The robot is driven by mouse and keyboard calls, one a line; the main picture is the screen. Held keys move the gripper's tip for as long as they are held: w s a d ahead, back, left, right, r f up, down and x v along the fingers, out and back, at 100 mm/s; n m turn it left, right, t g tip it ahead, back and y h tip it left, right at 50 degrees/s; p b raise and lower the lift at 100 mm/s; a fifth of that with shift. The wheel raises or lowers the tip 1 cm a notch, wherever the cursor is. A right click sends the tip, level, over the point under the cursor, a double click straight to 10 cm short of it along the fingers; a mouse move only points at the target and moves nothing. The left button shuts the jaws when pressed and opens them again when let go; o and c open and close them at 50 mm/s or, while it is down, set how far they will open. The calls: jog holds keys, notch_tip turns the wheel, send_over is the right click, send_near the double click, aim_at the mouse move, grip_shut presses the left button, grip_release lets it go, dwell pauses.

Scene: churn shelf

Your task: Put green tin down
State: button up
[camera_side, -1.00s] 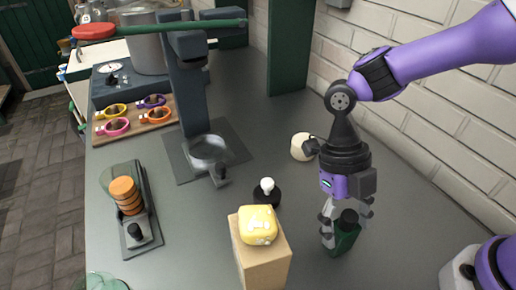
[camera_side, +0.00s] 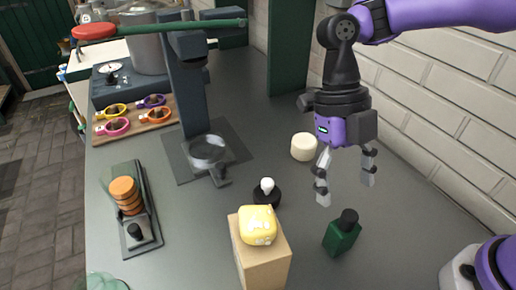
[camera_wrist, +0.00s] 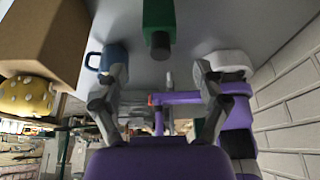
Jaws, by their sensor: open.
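The green tin (camera_side: 342,236) with its black cap stands upright on the grey counter, to the right of the cardboard box. It also shows in the wrist view (camera_wrist: 158,20), cap toward the camera. My gripper (camera_side: 344,188) is open and empty, above the tin and apart from it. Its fingers are spread wide in the side view, and in the wrist view (camera_wrist: 163,82) they stand on either side with nothing between them.
A yellow spotted block (camera_side: 258,225) sits on the cardboard box (camera_side: 262,262). A brick wall (camera_side: 440,110) bounds the right.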

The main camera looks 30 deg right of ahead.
jog(key=d+r+m+t, duration=0.2)
jog(key=d+m, duration=0.3)
jog(key=m, duration=0.7)
jog(key=s+d+r+m+t, duration=0.1)
jog(key=d+m+t, duration=0.3)
jog(key=m, duration=0.7)
jog(key=s+d+r+m+t, duration=0.1)
jog(key=d+m+t, duration=0.3)
jog(key=m, duration=0.8)
jog(key=shift+d+r+m, duration=0.3)
jog(key=shift+d+r, duration=0.55)
jog(key=shift+d, duration=0.15)
